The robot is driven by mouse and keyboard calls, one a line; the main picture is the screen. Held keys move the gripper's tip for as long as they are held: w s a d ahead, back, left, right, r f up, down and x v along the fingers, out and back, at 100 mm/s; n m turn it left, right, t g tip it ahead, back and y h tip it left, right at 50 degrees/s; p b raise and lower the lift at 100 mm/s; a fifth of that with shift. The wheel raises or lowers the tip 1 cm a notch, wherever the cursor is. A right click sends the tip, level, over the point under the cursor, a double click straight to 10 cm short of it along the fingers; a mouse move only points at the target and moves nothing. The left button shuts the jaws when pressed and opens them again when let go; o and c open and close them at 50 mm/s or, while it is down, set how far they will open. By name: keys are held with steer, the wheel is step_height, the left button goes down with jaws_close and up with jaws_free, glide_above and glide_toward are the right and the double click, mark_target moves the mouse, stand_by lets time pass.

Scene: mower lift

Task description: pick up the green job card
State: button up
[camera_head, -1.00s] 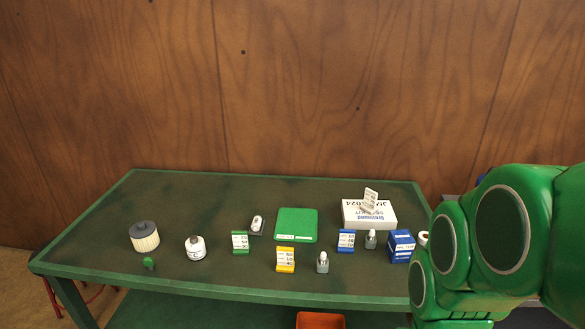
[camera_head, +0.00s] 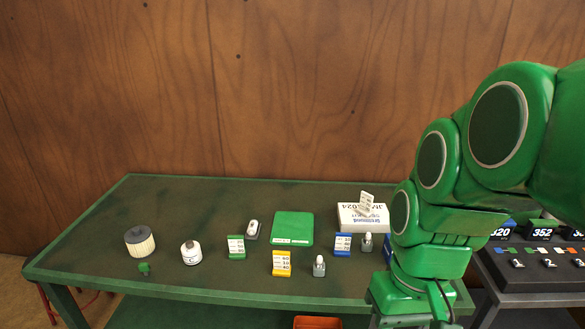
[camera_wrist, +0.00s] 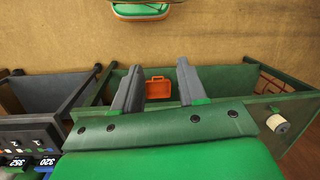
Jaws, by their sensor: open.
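The green job card (camera_head: 236,247), with a white printed label, stands on the green bench (camera_head: 150,203) in the head view, left of the yellow card (camera_head: 282,263). A blue card (camera_head: 343,244) and a white card (camera_head: 366,201) are further right. I cannot make out the green card in the wrist view. My gripper (camera_wrist: 158,84) shows in the wrist view with its two grey fingers apart and nothing between them. In the head view my arm is at the right end of the bench, well away from the green card, and the fingertips are out of frame.
A green flat pad (camera_head: 292,229), a white bottle (camera_head: 192,252), a filter (camera_head: 140,240) and small bottles share the bench top. A white box (camera_head: 362,217) is at the back right. A dark numbered rack (camera_head: 540,270) stands right of the bench. An orange case (camera_wrist: 158,88) is low down.

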steer(key=w+a+r+n+y, duration=0.35)
steer(key=w+a+n, duration=0.25)
steer(key=w+a, duration=0.7)
steer(key=n+y, duration=0.9)
steer(key=n, duration=0.2)
glide_above(233, 252)
steer(key=d, duration=0.5)
step_height(233, 252, down, 30)
steer(key=shift+w+d+r, duration=0.1)
steer(key=shift+w+r, duration=0.05)
steer(key=shift+w+x, duration=0.25)
steer(key=shift+x, duration=1.2)
steer(key=shift+w+x, duration=0.2)
steer(key=shift+x, duration=1.3)
jaws_close()
